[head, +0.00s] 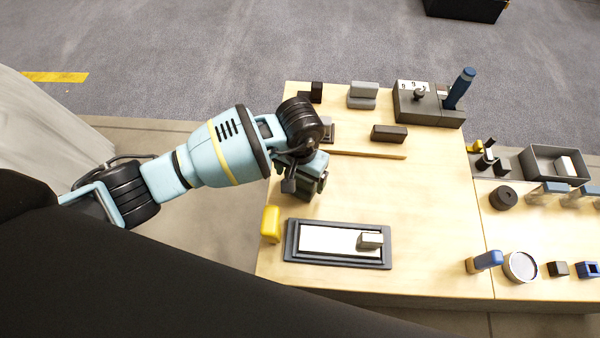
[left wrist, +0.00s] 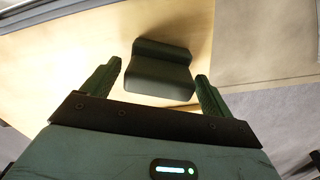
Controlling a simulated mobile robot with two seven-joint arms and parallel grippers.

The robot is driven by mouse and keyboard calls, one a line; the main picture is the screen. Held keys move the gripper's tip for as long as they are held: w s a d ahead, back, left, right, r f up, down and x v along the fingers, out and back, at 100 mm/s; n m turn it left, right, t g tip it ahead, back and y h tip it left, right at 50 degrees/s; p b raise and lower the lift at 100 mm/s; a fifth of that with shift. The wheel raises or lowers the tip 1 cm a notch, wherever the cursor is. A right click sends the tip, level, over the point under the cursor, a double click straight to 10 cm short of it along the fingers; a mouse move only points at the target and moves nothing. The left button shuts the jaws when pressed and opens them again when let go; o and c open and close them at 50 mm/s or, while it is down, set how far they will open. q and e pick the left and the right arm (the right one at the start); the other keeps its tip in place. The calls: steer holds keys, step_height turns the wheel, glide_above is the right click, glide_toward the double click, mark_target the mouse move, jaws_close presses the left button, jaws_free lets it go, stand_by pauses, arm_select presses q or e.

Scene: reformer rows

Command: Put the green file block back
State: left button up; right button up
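A dark green stepped block (left wrist: 160,72), which looks like the green file block, lies on the pale wooden table in the left wrist view. My left gripper (left wrist: 156,88) is open there, with one finger on each side of the block's near end. Gaps show between the fingers and the block, so it is not gripped. In the head view my left gripper (head: 306,186) points down low over the left part of the table (head: 420,195). It hides the block there. My right gripper is not in view.
A dark framed tray (head: 290,255) with a white panel holds a small grey block (head: 370,241). A yellow piece (head: 271,223) stands beside it. A thin strip (head: 370,153), several blocks and a blue-handled lever (head: 459,88) are behind. The table's middle right is clear.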

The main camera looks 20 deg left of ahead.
arm_select(q)
steer(key=shift+r, duration=0.1)
steer(key=shift+r, duration=0.3)
step_height(320, 180, up, 10)
steer(key=shift+w+r+p, duration=0.1)
steer(key=shift+r+p, duration=0.05)
steer(key=shift+p, duration=1.1)
steer(key=shift+r, duration=0.65)
